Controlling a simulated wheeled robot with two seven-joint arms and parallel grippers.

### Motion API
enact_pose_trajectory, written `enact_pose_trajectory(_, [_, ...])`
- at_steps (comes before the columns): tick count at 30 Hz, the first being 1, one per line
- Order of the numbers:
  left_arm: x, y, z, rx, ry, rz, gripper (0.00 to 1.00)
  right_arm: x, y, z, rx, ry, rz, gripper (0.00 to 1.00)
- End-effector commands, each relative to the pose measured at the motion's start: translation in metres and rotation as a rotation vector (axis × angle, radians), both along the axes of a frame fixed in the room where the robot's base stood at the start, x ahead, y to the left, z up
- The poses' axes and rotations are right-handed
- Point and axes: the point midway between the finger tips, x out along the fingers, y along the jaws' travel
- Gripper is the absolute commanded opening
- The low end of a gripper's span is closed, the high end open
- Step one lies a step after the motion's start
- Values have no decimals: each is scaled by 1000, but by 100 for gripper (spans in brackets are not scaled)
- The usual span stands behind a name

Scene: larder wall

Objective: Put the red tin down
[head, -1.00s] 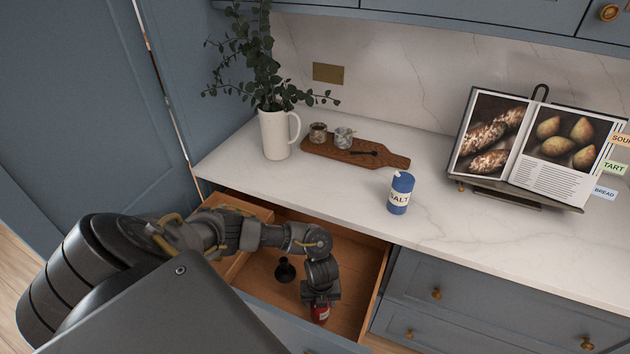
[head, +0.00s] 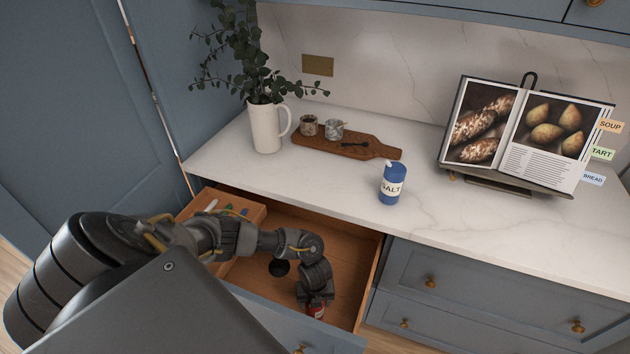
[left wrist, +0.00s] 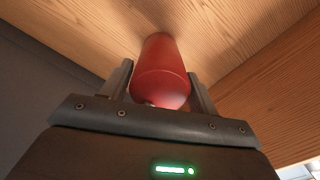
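The red tin (head: 316,310) is inside the open wooden drawer (head: 351,268), near its front right. My left gripper (head: 316,299) reaches down into the drawer from the left, with the tin between its fingers. In the left wrist view, the left gripper (left wrist: 163,88) has a finger close against each side of the red tin (left wrist: 162,72). The tin's far end is at or close to a wooden surface; I cannot tell whether it touches. My right gripper is in neither current view.
A side compartment (head: 222,208) holds several small coloured things. Above, the counter carries a blue salt container (head: 392,186), a board (head: 345,146), a white jug (head: 266,129) and a cookbook (head: 520,130).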

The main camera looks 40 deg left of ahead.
Motion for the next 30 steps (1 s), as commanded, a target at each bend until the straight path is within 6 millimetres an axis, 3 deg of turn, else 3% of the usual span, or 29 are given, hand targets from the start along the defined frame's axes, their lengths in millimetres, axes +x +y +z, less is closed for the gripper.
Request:
enact_pose_trajectory(3, [0, 0, 0, 0, 0, 0, 75, 0, 0, 0, 0, 0, 0, 75])
enact_pose_trajectory(15, [1, 0, 10, -1, -2, -1, 75, 0, -2, 5, -2, 0, 1, 75])
enact_pose_trajectory(30, [1, 0, 106, -1, -4, -3, 75, 0, -4, 17, -4, -1, 2, 75])
